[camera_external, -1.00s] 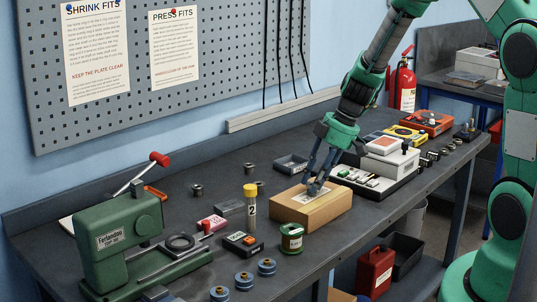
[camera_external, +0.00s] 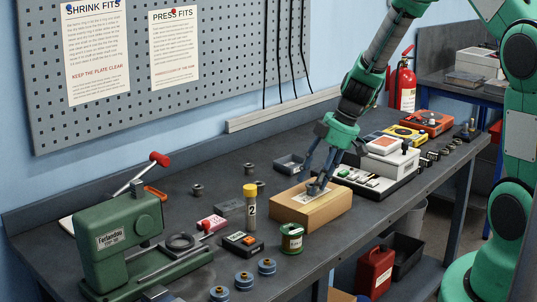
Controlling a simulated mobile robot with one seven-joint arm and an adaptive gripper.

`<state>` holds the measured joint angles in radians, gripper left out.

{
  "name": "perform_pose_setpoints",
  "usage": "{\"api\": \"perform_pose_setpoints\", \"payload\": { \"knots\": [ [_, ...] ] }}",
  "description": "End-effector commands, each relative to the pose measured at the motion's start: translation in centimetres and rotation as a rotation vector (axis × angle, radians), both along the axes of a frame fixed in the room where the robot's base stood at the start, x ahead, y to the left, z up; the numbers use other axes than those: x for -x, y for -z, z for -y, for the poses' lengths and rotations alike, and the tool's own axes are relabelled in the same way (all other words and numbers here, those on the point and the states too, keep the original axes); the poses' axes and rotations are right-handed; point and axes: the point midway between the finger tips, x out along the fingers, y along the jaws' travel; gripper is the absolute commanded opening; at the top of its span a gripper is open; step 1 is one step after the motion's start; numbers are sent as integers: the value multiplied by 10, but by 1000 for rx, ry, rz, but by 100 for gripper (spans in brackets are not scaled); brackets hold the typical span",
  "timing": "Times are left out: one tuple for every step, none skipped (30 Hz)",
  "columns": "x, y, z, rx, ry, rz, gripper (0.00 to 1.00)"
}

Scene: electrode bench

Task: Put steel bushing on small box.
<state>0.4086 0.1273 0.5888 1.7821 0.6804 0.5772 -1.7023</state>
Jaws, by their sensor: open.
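The small box (camera_external: 325,216) is a closed tan cardboard carton with a pale label on top, near the middle of the bench. My gripper (camera_external: 314,181) points down just above its top, with its fingers open and apart. A small dark grey piece, which looks like a steel bushing (camera_external: 317,188), is on the box top between and below the fingertips, partly hidden by them. Similar dark bushings stand on the bench to the left, one at mid-bench (camera_external: 197,190) and one near the back (camera_external: 250,168).
A green press (camera_external: 120,240) fills the left end.

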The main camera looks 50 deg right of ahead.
Motion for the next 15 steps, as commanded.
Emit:
{"api": "perform_pose_setpoints", "payload": {
  "knots": [
    [0, -3, 0, 1, 0, 1, 47],
    [1, -6, 2, 1, 1, 2, 47],
    [2, -10, 3, 1, 1, 3, 47],
    [2, -13, 4, 1, 1, 3, 47],
    [3, -17, 5, 2, 2, 3, 47],
    [5, -22, 6, 2, 1, 3, 47],
    [6, -26, 7, 2, 0, 3, 47],
    [8, -30, 8, 1, 0, 4, 47],
    [9, -37, 10, 2, 1, 4, 47],
    [10, -42, 11, 2, 1, 4, 47],
    [12, -46, 12, 2, 1, 4, 47],
    [15, -52, 14, 1, 1, 3, 47],
    [16, -57, 16, 1, 2, 2, 47],
    [18, -62, 17, 2, 2, 3, 47],
    [20, -68, 19, 1, 1, 3, 47]
  ]
}}
